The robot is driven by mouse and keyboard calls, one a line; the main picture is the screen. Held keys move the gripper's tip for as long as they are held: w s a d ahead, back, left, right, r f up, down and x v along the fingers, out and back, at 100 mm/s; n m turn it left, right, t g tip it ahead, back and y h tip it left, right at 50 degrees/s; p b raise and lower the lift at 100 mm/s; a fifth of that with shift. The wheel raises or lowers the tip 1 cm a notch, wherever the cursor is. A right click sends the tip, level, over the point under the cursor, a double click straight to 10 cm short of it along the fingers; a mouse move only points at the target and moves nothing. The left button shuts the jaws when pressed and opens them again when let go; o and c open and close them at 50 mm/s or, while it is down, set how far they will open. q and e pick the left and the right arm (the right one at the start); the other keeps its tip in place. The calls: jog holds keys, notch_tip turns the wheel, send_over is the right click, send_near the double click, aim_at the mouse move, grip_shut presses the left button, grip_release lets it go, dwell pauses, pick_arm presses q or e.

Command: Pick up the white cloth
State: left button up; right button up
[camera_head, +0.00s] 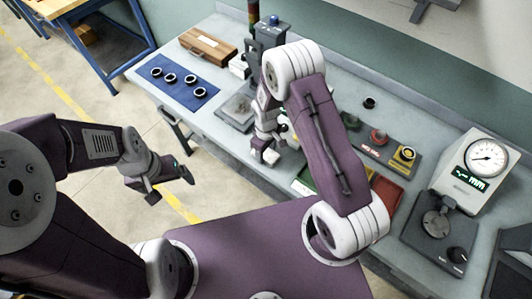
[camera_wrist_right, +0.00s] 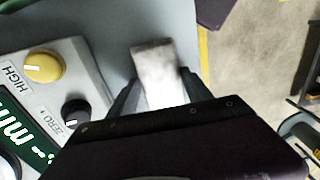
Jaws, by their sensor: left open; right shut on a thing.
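The white cloth (camera_wrist_right: 158,68) is a small pale strip between the two fingers of my right gripper (camera_wrist_right: 162,92) in the right wrist view. The fingers are shut on it and its far end sticks out past them. In the head view my right gripper (camera_head: 265,150) is at the front edge of the bench, below the dark machine, with a small white patch of the cloth (camera_head: 271,157) at its tips. My left gripper (camera_head: 171,184) is open and empty, above the floor in front of the bench.
The bench (camera_head: 225,75) holds a blue mat (camera_head: 178,82) with several dark rings, a wooden case (camera_head: 207,46), a dark machine (camera_head: 268,38) and a dial gauge (camera_head: 486,158). A panel with a yellow knob (camera_wrist_right: 44,67) is left of the cloth. Open floor lies left of the bench.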

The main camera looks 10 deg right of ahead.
aim_at(267, 154)
jog(key=r, duration=0.1)
jog(key=r+b, duration=0.1)
jog(key=r, duration=0.2)
jog(key=shift+s+r, duration=0.2)
jog(key=shift+s, duration=0.05)
jog(key=s+r, duration=0.3)
jog(key=s, duration=0.2)
jog(key=s+d+r+b, duration=0.1)
jog(key=s+r, duration=0.2)
jog(key=s, duration=0.3)
jog(key=shift+r+b, duration=0.3)
